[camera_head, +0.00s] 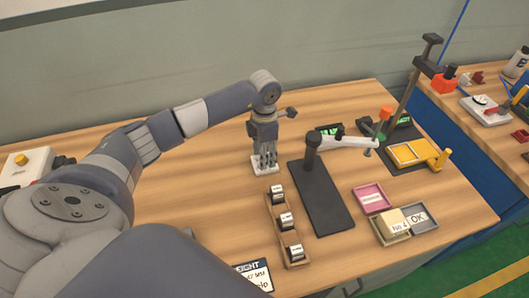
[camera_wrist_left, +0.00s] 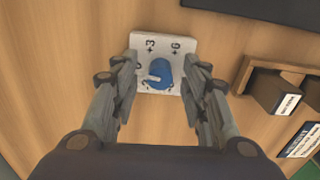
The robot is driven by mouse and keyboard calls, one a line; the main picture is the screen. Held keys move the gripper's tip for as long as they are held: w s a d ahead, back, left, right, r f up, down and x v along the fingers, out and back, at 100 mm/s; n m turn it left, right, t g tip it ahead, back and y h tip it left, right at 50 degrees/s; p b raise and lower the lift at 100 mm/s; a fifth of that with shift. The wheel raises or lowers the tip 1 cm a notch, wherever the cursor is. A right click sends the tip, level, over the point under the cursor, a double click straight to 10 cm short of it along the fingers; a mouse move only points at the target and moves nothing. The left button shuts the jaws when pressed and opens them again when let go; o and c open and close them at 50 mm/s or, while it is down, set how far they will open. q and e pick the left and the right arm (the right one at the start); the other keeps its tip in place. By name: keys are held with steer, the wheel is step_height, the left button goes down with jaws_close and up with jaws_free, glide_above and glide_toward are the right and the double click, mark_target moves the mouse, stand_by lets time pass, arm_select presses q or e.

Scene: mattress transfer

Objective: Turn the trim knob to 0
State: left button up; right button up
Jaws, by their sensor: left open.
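The trim knob (camera_wrist_left: 163,73) is blue with a white pointer line, on a white plate (camera_wrist_left: 150,41) printed with +3 and +6. Its pointer lies toward the left in the wrist view; other marks on that side are partly hidden by a finger. The plate (camera_head: 262,171) also shows in the head view on the wooden table, with the knob hidden by my gripper. My left gripper (camera_wrist_left: 160,66) is open, pointing down, with one finger on each side of the knob. In the head view the left gripper (camera_head: 265,160) is right over the plate. I cannot tell whether the fingers touch the knob.
A wooden rack (camera_head: 279,228) with several labelled blocks stands just right of and in front of the plate. A black base (camera_head: 322,198) with a white arm stands to the right. Small trays (camera_head: 371,197) lie farther right. Bare table lies left and behind.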

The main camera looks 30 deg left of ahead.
arm_select(q)
jaws_close()
steer(key=shift+n+b, duration=0.45)
steer(key=shift+n, duration=0.45)
jaws_free()
steer(key=shift+w, duration=0.1)
steer(key=shift+w+r, duration=0.1)
steer(key=shift+r, duration=0.3)
step_height(320, 180, up, 11)
steer(key=shift+s+r, duration=0.15)
steer(key=shift+s, duration=0.1)
